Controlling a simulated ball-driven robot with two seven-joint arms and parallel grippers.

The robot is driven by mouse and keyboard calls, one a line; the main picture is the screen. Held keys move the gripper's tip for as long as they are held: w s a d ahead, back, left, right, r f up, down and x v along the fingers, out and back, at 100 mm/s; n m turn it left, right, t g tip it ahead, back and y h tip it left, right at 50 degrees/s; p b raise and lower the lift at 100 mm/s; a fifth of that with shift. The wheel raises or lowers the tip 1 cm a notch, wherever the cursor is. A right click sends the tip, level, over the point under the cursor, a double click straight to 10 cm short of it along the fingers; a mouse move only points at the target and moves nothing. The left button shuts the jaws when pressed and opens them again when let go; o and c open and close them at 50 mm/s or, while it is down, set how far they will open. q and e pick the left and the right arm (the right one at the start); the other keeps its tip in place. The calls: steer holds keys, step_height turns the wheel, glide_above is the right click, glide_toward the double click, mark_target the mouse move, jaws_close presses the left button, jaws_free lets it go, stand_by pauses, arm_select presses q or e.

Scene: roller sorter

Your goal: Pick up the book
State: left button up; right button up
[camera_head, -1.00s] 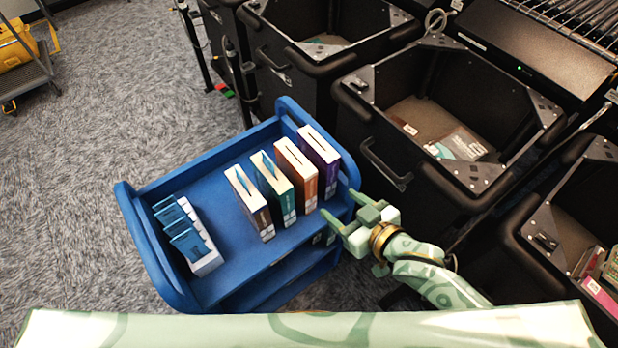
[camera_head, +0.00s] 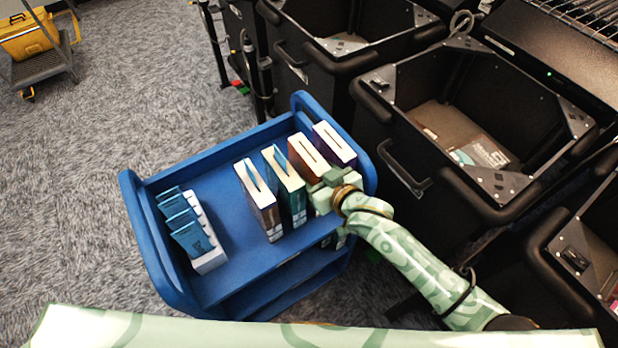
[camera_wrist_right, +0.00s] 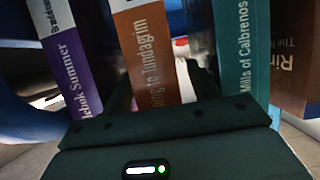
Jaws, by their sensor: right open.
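Several books stand upright in a row on the blue cart (camera_head: 225,150): a brown one (camera_head: 266,212), a teal one (camera_head: 293,200), an orange one (camera_head: 306,155) and a purple one (camera_head: 334,145). My right gripper (camera_head: 322,184) is at the front of the orange book and hides its lower spine. In the right wrist view, the orange spine (camera_wrist_right: 152,50) is centred ahead of my open gripper (camera_wrist_right: 158,85), with the purple book (camera_wrist_right: 62,60) to the left and the teal book (camera_wrist_right: 240,60) to the right. Contact with the orange book is unclear. My left gripper is out of view.
A white holder (camera_head: 208,262) with several blue cards stands at the cart's left side. Black bins (camera_head: 425,190) stand close on the right. Raised walls edge the cart top, and its middle has clear room. A yellow case (camera_head: 28,38) is far left.

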steer(key=shift+r, duration=0.1)
jaws_close()
